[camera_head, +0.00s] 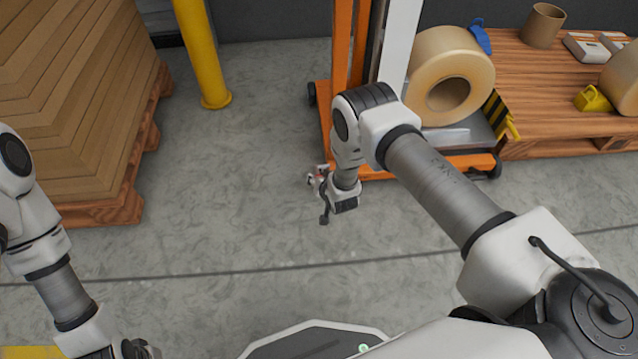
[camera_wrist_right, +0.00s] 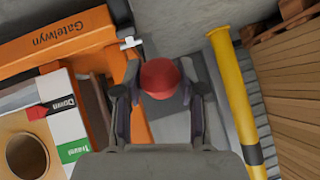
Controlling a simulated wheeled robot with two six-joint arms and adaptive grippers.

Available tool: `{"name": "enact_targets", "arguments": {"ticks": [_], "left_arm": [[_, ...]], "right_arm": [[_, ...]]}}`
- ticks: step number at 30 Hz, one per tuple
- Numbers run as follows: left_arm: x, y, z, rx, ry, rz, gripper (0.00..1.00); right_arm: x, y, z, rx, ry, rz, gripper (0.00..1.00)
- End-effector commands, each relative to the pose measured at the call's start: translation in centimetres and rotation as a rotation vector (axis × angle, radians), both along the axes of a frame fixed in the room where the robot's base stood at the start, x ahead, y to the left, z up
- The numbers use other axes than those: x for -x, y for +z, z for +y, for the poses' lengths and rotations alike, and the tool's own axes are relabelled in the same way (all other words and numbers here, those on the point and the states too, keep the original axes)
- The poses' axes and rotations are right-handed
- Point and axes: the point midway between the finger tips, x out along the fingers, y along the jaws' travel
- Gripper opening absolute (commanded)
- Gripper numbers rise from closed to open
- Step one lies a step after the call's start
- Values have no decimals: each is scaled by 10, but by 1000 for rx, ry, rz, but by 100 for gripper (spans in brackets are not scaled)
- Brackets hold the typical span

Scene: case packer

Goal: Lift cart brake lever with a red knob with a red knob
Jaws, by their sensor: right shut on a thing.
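The brake lever's red knob (camera_wrist_right: 160,78) sits between the two fingers of my right gripper (camera_wrist_right: 160,92) in the right wrist view. The gripper is shut on it. A pale stem of the lever (camera_wrist_right: 131,43) shows beside the knob, by the orange cart frame (camera_wrist_right: 60,47). In the head view, my right gripper (camera_head: 318,182) is low beside the left front of the orange cart (camera_head: 345,45), with only a speck of the red knob (camera_head: 321,174) showing. My left gripper (camera_head: 130,349) is cut off at the bottom edge, so its jaws are unclear.
The cart carries a large tape roll (camera_head: 450,75). A wooden pallet (camera_head: 520,70) with smaller goods stands to its right. A yellow post (camera_head: 203,55) and a pallet of stacked cardboard (camera_head: 75,90) stand to the left. The grey floor between them is clear.

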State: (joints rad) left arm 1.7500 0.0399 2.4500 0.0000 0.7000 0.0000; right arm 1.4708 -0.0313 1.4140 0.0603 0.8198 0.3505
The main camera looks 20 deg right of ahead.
Motion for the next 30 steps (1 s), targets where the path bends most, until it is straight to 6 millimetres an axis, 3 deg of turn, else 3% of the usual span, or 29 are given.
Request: {"name": "enact_targets", "arguments": {"ticks": [9, 24, 25, 26, 27, 30], "left_arm": [[0, 7, 0, 0, 0, 0, 0], [0, 7, 0, 0, 0, 0, 0], [0, 7, 0, 0, 0, 0, 0], [0, 7, 0, 0, 0, 0, 0], [0, 7, 0, 0, 0, 0, 0], [0, 7, 0, 0, 0, 0, 0]], "right_arm": [[-14, 15, -4, -6, -1, 16, 0], [-17, 18, -4, -5, -2, 11, 0], [-17, 18, -4, -6, -1, 11, 50], [-17, 18, -4, -6, -1, 11, 61], [-16, 18, -4, -6, -1, 12, 65], [-15, 17, -4, -6, -1, 14, 65]]}}
